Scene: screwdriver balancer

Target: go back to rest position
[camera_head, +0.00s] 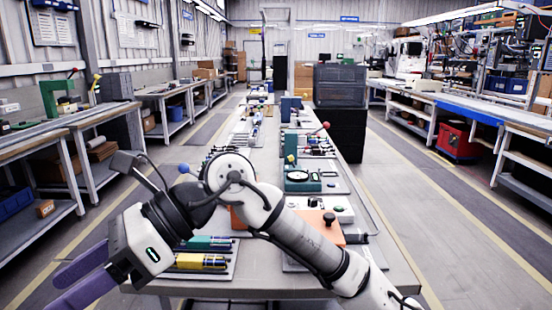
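My gripper (72,283) is at the lower left, out beyond the left edge of the long table (262,290). Its two purple fingers point down and left, with a narrow gap between them and nothing visible held. The white and black wrist behind it is above floor level, clear of the table. My arm crosses over the near part of the table from the lower right and hides some of what lies there.
Screwdrivers (204,261) lie on a tray at the table's near left. A teal device with a dial (298,177), an orange block (327,232) and a ball-topped lever (326,126) stand on the right. Workbenches (98,120) line the left wall. A red box (458,140) sits under the right bench. Floor aisles are clear.

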